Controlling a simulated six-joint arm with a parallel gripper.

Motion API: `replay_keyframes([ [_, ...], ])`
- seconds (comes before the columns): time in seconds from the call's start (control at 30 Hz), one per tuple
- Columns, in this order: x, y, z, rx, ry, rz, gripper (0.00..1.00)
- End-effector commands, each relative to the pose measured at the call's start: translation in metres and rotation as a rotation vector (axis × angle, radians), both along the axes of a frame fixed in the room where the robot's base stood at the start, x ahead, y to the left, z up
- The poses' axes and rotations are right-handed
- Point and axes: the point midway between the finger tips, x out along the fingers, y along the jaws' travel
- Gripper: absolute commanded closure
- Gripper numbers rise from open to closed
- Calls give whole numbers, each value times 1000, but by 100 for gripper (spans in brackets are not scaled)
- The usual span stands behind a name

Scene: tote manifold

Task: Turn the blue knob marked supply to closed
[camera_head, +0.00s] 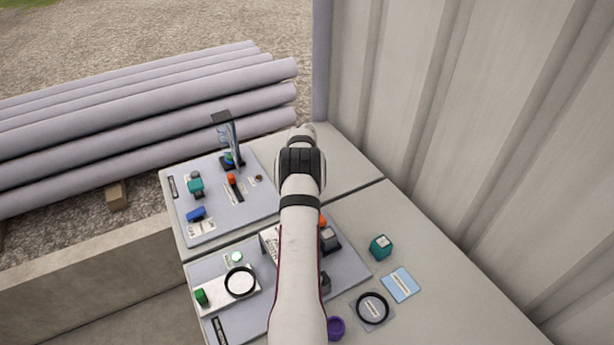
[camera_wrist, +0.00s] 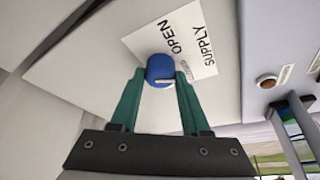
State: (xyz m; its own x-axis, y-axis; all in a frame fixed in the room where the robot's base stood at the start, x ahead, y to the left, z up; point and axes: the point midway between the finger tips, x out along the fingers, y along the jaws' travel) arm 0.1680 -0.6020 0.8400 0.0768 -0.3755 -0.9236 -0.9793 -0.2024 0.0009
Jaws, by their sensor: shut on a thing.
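The blue knob (camera_wrist: 160,69) is in the wrist view, on a pale surface beside a white label (camera_wrist: 188,42) that reads OPEN and SUPPLY. A pale line on the knob runs roughly sideways on its near side. My gripper (camera_wrist: 161,76) has green fingers, one on each side of the knob, and it is shut on the knob.
A clear upright gauge (camera_head: 228,143) stands on the left panel, near an orange-topped handle (camera_head: 232,180) and a teal valve (camera_head: 195,184). A black ring (camera_head: 240,282) and green knob (camera_head: 201,297) are on the front panel. The corrugated wall (camera_head: 450,120) bounds the right side.

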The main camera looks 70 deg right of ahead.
Motion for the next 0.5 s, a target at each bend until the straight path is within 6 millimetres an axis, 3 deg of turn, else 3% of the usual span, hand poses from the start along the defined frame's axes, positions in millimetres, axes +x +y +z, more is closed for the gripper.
replay_keyframes([
  [0.5, 1, 0, 0, 0, 0, -207, 100],
])
